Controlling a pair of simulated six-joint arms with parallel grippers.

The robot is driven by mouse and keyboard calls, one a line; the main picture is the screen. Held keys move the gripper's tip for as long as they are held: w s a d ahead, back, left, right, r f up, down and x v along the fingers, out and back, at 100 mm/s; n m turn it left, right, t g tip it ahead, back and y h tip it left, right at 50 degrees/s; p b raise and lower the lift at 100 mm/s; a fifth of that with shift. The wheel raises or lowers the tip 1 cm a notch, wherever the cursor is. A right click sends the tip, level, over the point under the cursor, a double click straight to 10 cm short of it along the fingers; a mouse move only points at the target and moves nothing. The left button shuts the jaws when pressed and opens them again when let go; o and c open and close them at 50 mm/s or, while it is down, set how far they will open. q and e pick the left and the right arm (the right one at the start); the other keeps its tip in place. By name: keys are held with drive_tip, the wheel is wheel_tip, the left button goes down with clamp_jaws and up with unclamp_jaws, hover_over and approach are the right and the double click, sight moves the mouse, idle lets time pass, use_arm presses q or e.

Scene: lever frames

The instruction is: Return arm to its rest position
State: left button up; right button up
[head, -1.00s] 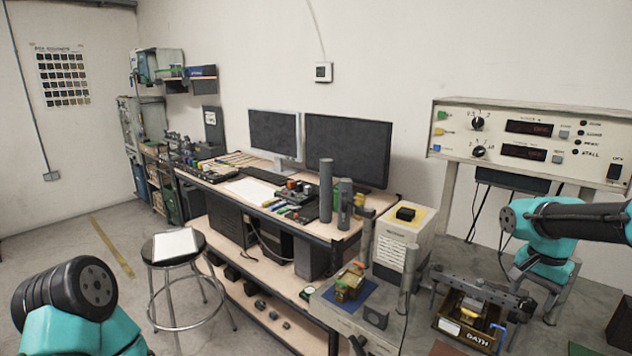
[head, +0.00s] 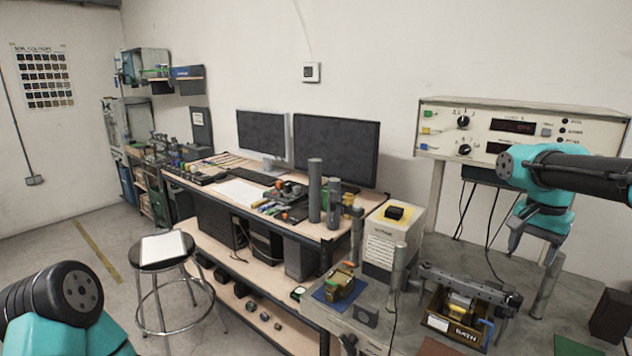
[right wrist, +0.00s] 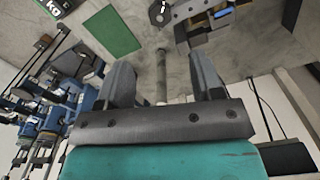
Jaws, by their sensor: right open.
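My right arm comes in from the right in the head view, with a teal and black wrist. Its right gripper (head: 534,250) points down above the grey bench, behind and to the right of the box labelled BATH (head: 438,322). The two fingers are spread with nothing between them. In the right wrist view the same gripper (right wrist: 160,72) shows its grey fingers apart, with a grey post beyond them. My left arm shows only as a teal and black link at the lower left of the head view; its gripper is out of frame.
A cream control panel (head: 480,130) stands behind my right arm. A grey rail crosses above the BATH box. A dark brown block (head: 609,316) stands at the right, and a green mat (head: 577,346) lies at the front. A stool (head: 163,248) stands on the floor at left.

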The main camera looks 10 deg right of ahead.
approach(516, 294)
wheel_tip(516, 294, down, 10)
drive_tip(key=shift+r, duration=0.1)
drive_tip(key=n, duration=0.4)
drive_tip(key=shift+n, duration=2.4)
drive_tip(key=shift+m, duration=3.3)
